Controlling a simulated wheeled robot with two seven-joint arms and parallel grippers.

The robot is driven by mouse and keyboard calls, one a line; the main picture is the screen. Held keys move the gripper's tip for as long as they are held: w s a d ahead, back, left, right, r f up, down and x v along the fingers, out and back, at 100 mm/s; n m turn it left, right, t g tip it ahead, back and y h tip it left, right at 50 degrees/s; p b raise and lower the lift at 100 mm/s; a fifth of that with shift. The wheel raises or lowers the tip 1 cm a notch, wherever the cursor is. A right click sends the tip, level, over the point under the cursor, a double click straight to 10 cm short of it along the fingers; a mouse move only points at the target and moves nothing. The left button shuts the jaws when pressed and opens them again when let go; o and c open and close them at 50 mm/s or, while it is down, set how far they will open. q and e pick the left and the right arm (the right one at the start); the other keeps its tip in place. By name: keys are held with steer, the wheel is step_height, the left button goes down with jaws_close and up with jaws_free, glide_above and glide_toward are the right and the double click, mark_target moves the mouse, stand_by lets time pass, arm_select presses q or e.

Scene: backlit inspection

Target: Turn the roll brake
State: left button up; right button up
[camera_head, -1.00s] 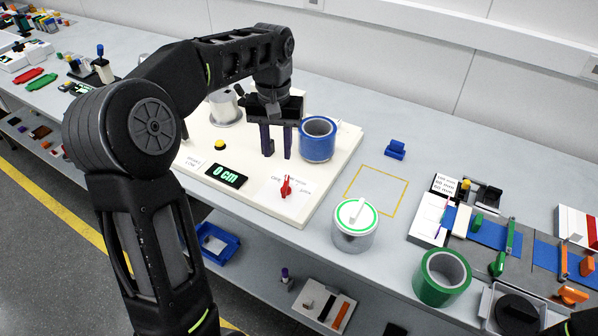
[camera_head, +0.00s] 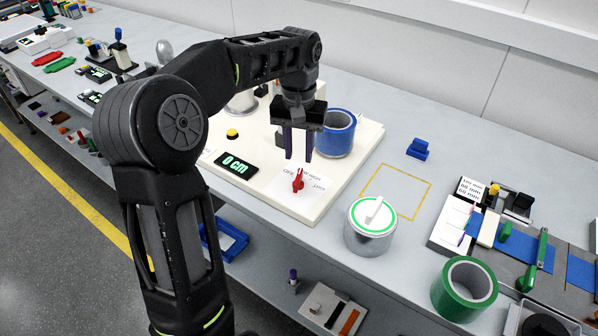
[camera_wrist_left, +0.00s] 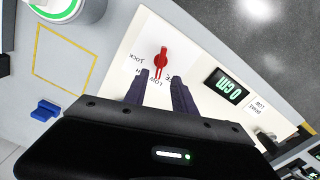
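The roll brake is a small red lever (camera_head: 298,180) on a white label plate at the front right of the cream board (camera_head: 312,211). It also shows in the left wrist view (camera_wrist_left: 161,60), just beyond my fingertips. My left gripper (camera_head: 298,157) points down, above and slightly behind the lever. Its two dark fingers are apart with nothing between them, and they do not appear to touch the lever. The fingers also show in the left wrist view (camera_wrist_left: 162,76). The label around the lever is partly readable, with "LOW" and "LOCK". My right gripper is out of view.
A black display (camera_head: 236,165) reading "0 cm" and a yellow button (camera_head: 232,133) lie left of the lever. A blue roll (camera_head: 338,134) stands behind my gripper. A lidded tin (camera_head: 371,228) and a green roll (camera_head: 465,289) stand to the right. The yellow-outlined square (camera_head: 396,191) is empty.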

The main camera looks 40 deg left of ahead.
mark_target(299, 175)
arm_select(q)
step_height(299, 175, down, 7)
steer(key=shift+f+p, duration=0.1)
steer(key=shift+p, duration=0.2)
jaws_close()
stand_by(0.3)
stand_by(0.3)
